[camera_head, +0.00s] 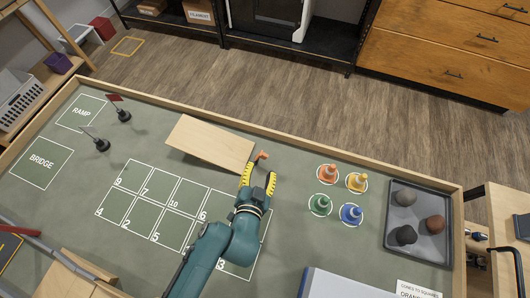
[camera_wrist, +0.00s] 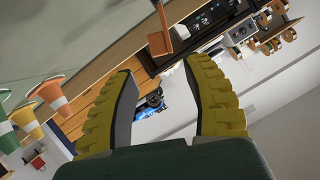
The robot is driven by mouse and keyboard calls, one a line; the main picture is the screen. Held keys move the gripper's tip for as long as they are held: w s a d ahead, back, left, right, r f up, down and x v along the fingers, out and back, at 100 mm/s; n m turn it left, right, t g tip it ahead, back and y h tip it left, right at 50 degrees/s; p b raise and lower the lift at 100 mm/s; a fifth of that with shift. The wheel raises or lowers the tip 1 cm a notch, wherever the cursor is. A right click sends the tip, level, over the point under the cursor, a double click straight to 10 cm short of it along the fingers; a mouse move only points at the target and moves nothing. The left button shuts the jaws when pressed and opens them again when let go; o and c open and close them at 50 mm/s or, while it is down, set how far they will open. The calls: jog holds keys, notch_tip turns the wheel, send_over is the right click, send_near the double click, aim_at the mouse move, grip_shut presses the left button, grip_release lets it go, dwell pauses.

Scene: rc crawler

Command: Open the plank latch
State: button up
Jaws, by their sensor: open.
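A pale wooden plank (camera_head: 210,141) lies in the upper middle of the green table, apparently tilted. A small orange latch (camera_head: 262,155) is by its right end. In the wrist view the orange latch (camera_wrist: 160,43) shows as a block on a thin bar, just beyond and between the fingertips. My gripper (camera_head: 258,173) has yellow ribbed fingers and is open, with its tips just short of the latch in the head view. My gripper (camera_wrist: 163,67) holds nothing in the wrist view. Whether a finger touches the latch cannot be told.
Orange (camera_head: 328,173), yellow (camera_head: 357,182), green (camera_head: 320,205) and blue (camera_head: 351,214) cones stand right of my gripper. A grey tray (camera_head: 446,257) with rocks is farther right. Two flagged posts stand left of the plank. A wooden rim (camera_head: 300,151) edges the table.

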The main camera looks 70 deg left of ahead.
aim_at(264, 157)
jog(key=x, duration=0.7)
jog(key=shift+w+a+f, duration=0.15)
jog(key=shift+w+a, duration=0.05)
jog(key=shift+a, duration=0.05)
jog(key=shift+s+d, duration=0.1)
grip_shut()
